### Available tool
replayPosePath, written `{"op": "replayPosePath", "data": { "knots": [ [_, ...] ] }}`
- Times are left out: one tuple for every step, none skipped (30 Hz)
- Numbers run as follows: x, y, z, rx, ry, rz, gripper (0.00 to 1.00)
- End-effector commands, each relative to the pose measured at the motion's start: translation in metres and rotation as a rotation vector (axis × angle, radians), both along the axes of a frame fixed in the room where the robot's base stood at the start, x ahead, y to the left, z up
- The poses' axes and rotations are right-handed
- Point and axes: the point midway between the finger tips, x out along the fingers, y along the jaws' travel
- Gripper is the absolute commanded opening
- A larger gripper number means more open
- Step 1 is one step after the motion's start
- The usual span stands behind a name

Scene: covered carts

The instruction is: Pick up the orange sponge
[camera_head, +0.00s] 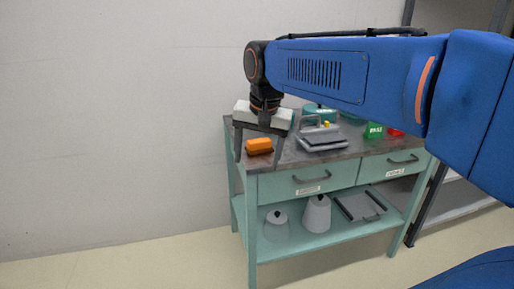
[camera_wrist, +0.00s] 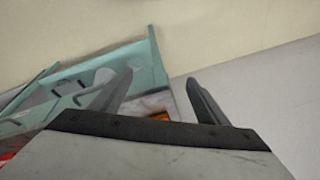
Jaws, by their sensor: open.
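The orange sponge (camera_head: 259,145) lies on the dark top of the teal cart (camera_head: 280,164), near its left end. In the wrist view a small part of the orange sponge (camera_wrist: 182,115) shows between the fingers, mostly hidden by the gripper body. My gripper (camera_head: 257,158) is open and points down, with one finger on each side of the sponge in the head view. I cannot tell whether the fingers touch it or how high they are. In the wrist view my gripper (camera_wrist: 160,85) holds nothing between its spread fingers.
A grey device with a handle (camera_head: 322,139) stands right of the sponge. A green box (camera_head: 374,131) and a red item (camera_head: 395,132) sit farther right. The lower shelf (camera_head: 290,240) carries grey cones (camera_head: 317,214) and a tray (camera_head: 361,206). A pale wall (camera_head: 110,120) is behind.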

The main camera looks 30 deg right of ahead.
Motion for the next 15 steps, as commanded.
{"op": "replayPosePath", "data": {
  "knots": [
    [0.017, -0.008, 0.012, 0.017, 0.017, -0.075, 0.69],
    [0.026, -0.012, 0.019, 0.026, 0.027, -0.122, 0.69],
    [0.037, -0.017, 0.028, 0.039, 0.039, -0.183, 0.69],
    [0.045, -0.021, 0.034, 0.049, 0.05, -0.23, 0.69],
    [0.053, -0.026, 0.041, 0.057, 0.058, -0.277, 0.69],
    [0.065, -0.032, 0.049, 0.069, 0.07, -0.34, 0.69],
    [0.073, -0.036, 0.054, 0.077, 0.081, -0.387, 0.69],
    [0.081, -0.041, 0.059, 0.085, 0.09, -0.434, 0.69],
    [0.092, -0.048, 0.067, 0.095, 0.101, -0.498, 0.69],
    [0.1, -0.053, 0.071, 0.103, 0.111, -0.545, 0.69],
    [0.108, -0.058, 0.076, 0.109, 0.12, -0.592, 0.69],
    [0.119, -0.065, 0.081, 0.117, 0.132, -0.653, 0.69],
    [0.125, -0.071, 0.085, 0.122, 0.141, -0.697, 0.69],
    [0.133, -0.075, 0.089, 0.127, 0.148, -0.741, 0.69],
    [0.141, -0.082, 0.093, 0.133, 0.159, -0.794, 0.69]
  ]
}}
